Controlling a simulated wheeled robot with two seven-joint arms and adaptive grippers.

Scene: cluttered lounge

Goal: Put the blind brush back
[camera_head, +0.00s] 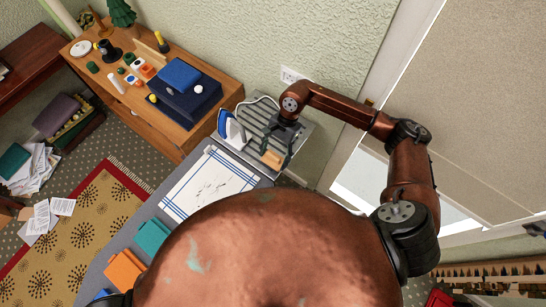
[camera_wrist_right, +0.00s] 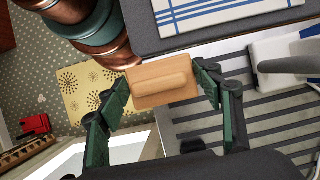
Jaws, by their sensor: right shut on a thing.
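The blind brush (camera_head: 271,159) shows as a tan wooden block with a raised grip bar along its face. My right gripper (camera_head: 276,148) is shut on it and holds it over the grey slatted rest (camera_head: 300,131). In the right wrist view the brush (camera_wrist_right: 163,82) sits between the two green fingers of the gripper (camera_wrist_right: 164,80). Its underside is hidden, and I cannot tell whether it touches the rest. My left gripper is not in view.
A blue-and-white iron (camera_head: 230,129) stands on the rest, left of the brush. A white cloth with blue stripes (camera_head: 211,187) lies on the grey ironing board (camera_head: 143,213). A wooden cabinet (camera_head: 137,71) with folded blue cloths stands at left. A door is at right.

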